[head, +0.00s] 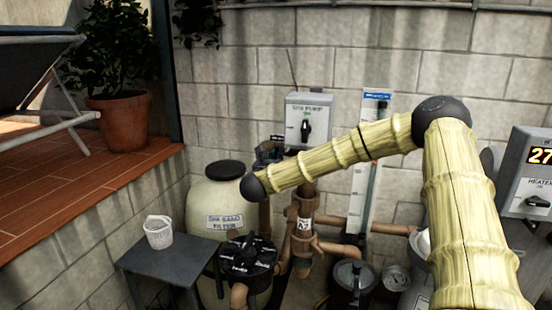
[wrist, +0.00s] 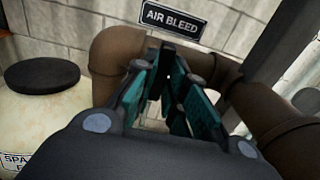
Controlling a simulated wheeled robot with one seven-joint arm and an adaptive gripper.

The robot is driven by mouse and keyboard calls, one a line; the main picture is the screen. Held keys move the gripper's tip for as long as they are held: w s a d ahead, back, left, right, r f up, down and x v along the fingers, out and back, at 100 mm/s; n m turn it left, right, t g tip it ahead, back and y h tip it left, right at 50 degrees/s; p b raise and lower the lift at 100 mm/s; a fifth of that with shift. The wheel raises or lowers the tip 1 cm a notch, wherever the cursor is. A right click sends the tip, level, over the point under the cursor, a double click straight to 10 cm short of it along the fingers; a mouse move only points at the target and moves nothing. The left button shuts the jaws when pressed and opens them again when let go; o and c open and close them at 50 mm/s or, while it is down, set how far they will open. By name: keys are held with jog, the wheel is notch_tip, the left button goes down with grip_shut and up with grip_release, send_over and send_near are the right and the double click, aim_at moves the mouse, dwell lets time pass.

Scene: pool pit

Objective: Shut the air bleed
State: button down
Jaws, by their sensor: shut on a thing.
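In the wrist view, a dark sign reading AIR BLEED (wrist: 172,18) is fixed to the block wall above brown pipework. My gripper (wrist: 168,85) is in front of the pipe, just below the sign. Its teal-padded fingers stand a little apart and are closed on the air bleed, which they mostly hide. I cannot make out the handle's shape or angle. In the head view, my arm reaches left across the plant, and the grip itself is not clear.
A spa sand filter (head: 222,200) stands left of the brown pipes (wrist: 275,115). A grey table (head: 172,262) holds a white basket (head: 158,232). A black multiport valve (head: 246,258) is nearby. A SPA PUMP switch box (head: 308,120) and a heater box (head: 535,178) are also in view.

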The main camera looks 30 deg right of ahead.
jog(key=shift+f+m+b, duration=0.3)
jog(key=shift+m+b, duration=0.2)
jog(key=shift+b, duration=0.75)
jog(key=m+b, duration=0.2)
jog(key=b, duration=0.5)
jog(key=shift+d+m, duration=0.1)
jog(key=shift+m, duration=0.3)
jog(key=m+b, duration=0.5)
jog(key=b, duration=0.9)
jog(key=shift+f+m+b, duration=0.1)
jog(key=shift+m+b, duration=0.2)
jog(key=shift+b, duration=0.05)
jog(key=m+b, duration=0.6)
jog(key=b, duration=0.9)
jog(key=m+b, duration=0.2)
jog(key=b, duration=0.2)
jog(key=shift+m+b, duration=0.5)
jog(key=shift+b, duration=0.15)
jog(key=shift+r, duration=0.2)
